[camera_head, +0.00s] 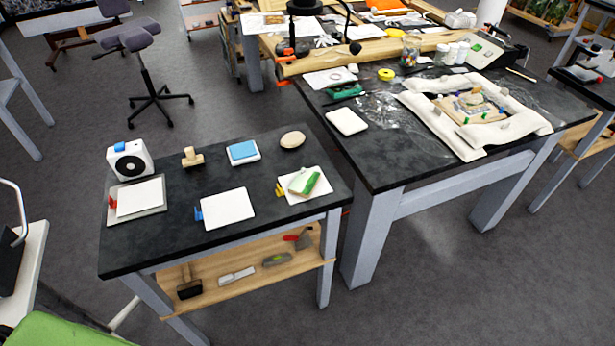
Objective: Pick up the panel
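What looks like the panel (449,112) lies flat on the dark table at the right. It is a light wooden piece with a small gilt-coloured raised part and several small coloured bits on it. White padded bolsters (423,115) lie around it on several sides.
A lower dark side table (270,225) stands at the front left, holding a white box with a black round face (130,160), white pads (226,208) and a blue-topped box (243,151). Its wooden shelf (225,268) holds tools. Floor is open at the lower right.

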